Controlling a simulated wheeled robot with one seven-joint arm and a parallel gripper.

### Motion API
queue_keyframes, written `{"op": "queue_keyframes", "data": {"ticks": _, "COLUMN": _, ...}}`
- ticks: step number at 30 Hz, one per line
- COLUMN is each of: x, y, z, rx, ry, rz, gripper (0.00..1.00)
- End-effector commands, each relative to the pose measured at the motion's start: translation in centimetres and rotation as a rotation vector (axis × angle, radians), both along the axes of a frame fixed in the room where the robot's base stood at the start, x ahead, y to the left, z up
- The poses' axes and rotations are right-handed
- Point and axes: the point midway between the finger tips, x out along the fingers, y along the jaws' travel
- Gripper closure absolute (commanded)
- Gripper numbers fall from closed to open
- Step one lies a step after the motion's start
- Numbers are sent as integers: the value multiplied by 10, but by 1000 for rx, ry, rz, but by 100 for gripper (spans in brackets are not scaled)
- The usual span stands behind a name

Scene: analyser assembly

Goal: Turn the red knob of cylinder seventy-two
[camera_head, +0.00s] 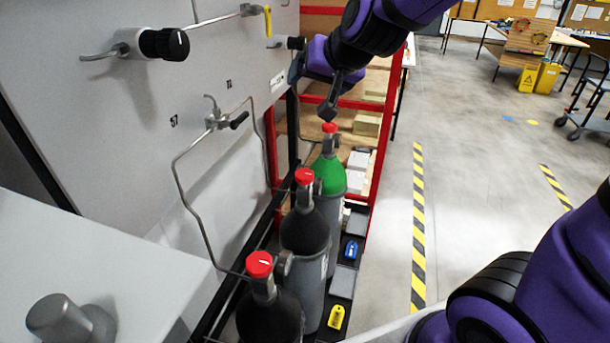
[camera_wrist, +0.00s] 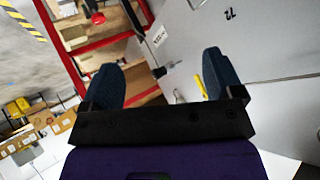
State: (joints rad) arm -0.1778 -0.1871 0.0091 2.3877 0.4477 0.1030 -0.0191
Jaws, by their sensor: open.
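Three upright gas cylinders with red knobs stand in a row along the panel in the head view. The near knob (camera_head: 259,264) and middle knob (camera_head: 305,176) top dark-shouldered cylinders. The far knob (camera_head: 329,128) tops a green-shouldered cylinder (camera_head: 329,174). The panel carries a mark 57 (camera_head: 174,121) and a mark 72 (camera_head: 229,84), which also shows in the wrist view (camera_wrist: 230,14). I cannot read a number on any cylinder. My gripper (camera_head: 312,92) is open and empty, above the far knob and apart from it. A red knob (camera_wrist: 97,18) shows beyond the left finger in the wrist view.
A bent pipe with a black-handled valve (camera_head: 238,120) sticks out from the panel. A black knob (camera_head: 164,43) and a yellow lever (camera_head: 267,22) are higher up. A red-framed shelf (camera_head: 379,130) stands behind the far cylinder.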

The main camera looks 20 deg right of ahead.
Motion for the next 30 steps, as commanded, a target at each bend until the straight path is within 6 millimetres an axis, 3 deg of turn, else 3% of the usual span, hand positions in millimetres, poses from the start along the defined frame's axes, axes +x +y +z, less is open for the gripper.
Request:
{"op": "queue_keyframes", "data": {"ticks": 6, "x": 56, "y": 18, "z": -35, "rx": 36, "ry": -64, "rz": -109, "gripper": 14}}
{"op": "queue_keyframes", "data": {"ticks": 15, "x": 112, "y": 32, "z": -93, "rx": 22, "ry": -153, "rz": -287, "gripper": 14}}
{"op": "queue_keyframes", "data": {"ticks": 24, "x": 142, "y": 38, "z": -165, "rx": -73, "ry": -244, "rz": -474, "gripper": 14}}
{"op": "queue_keyframes", "data": {"ticks": 30, "x": 146, "y": 38, "z": -216, "rx": -181, "ry": -309, "rz": -592, "gripper": 14}}
